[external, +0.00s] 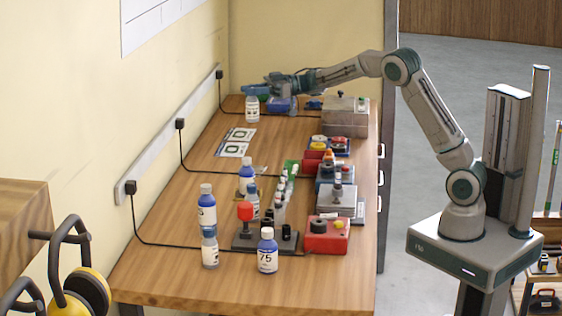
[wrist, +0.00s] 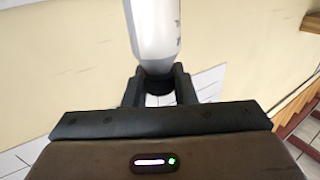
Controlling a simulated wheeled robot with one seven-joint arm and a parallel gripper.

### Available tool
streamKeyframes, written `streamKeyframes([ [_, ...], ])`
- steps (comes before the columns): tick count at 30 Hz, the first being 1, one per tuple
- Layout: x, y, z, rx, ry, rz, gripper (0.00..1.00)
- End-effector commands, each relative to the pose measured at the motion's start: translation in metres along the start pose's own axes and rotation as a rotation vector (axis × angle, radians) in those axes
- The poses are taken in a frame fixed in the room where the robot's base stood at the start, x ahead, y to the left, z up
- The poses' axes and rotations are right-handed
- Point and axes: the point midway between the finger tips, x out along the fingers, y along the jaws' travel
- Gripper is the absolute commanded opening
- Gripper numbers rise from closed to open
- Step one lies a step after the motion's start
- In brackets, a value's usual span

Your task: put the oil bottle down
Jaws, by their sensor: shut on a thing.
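A pale bottle (external: 252,109) with a white label is at the far left end of the bench in the external view. My gripper (external: 257,92) is right over its top, and the arm reaches in from the right. In the wrist view my gripper (wrist: 158,82) is shut on the pale oil bottle (wrist: 156,32) at its dark cap and neck, one finger on each side. The bottle's far end runs out of the wrist picture. I cannot tell whether its base touches the bench.
The wooden bench (external: 180,225) has printed cards (external: 236,141) nearer the camera and a grey box (external: 345,117) at the far right. A power strip (external: 170,135) runs along the wall.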

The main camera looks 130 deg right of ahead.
Motion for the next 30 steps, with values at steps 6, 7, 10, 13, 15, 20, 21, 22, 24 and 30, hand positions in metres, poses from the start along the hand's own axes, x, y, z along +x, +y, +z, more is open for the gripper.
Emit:
streamKeyframes([
  [6,-0.058,0.046,0.004,0.001,0.001,0.025,0.00],
  [7,-0.064,0.051,0.004,0.001,0.002,0.027,0.00],
  [10,-0.082,0.062,0.004,0.000,0.002,0.032,0.00],
  [13,-0.097,0.071,0.005,0.000,0.001,0.037,0.00],
  [15,-0.097,0.071,0.020,0.007,-0.001,0.034,0.00],
  [20,-0.096,0.070,0.046,0.004,0.001,0.034,0.00],
  [21,-0.095,0.070,0.051,0.003,0.001,0.034,0.00],
  [22,-0.094,0.070,0.054,0.004,0.001,0.034,0.00],
  [24,-0.087,0.067,0.060,0.003,0.001,0.033,0.00],
  [30,-0.046,0.054,0.086,0.004,0.000,0.029,0.00],
])
